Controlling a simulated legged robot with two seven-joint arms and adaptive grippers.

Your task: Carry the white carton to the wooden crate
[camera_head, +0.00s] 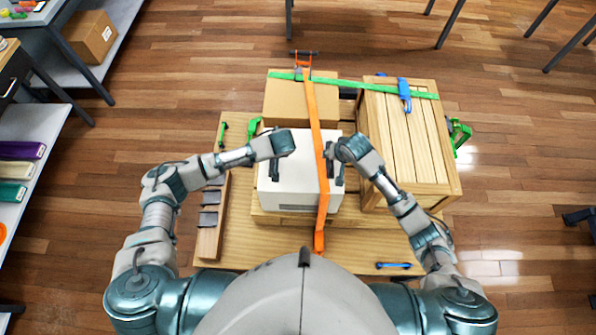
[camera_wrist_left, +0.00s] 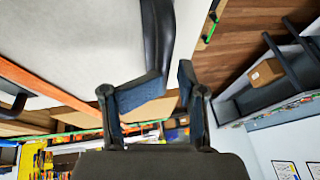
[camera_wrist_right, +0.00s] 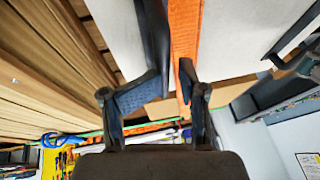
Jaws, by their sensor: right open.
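The white carton (camera_head: 303,188) sits in the middle of a wooden platform, with an orange strap (camera_head: 314,120) running over it lengthwise. Dark handles (camera_wrist_left: 158,35) stand out from the carton. The slatted wooden crate (camera_head: 405,145) stands to its right. My left gripper (camera_head: 275,170) is over the carton's left part; the left wrist view shows its jaws apart near a handle. My right gripper (camera_head: 336,172) is over the carton's right part. Its jaws (camera_wrist_right: 172,85) are open around or beside a handle, with the orange strap close behind; contact is unclear.
A brown box (camera_head: 285,100) lies behind the carton. A green strap (camera_head: 350,84) crosses it and the crate, with a blue clip (camera_head: 404,92). A blue tool (camera_head: 394,265) lies on the front right of the platform (camera_head: 240,240). Shelves stand at far left.

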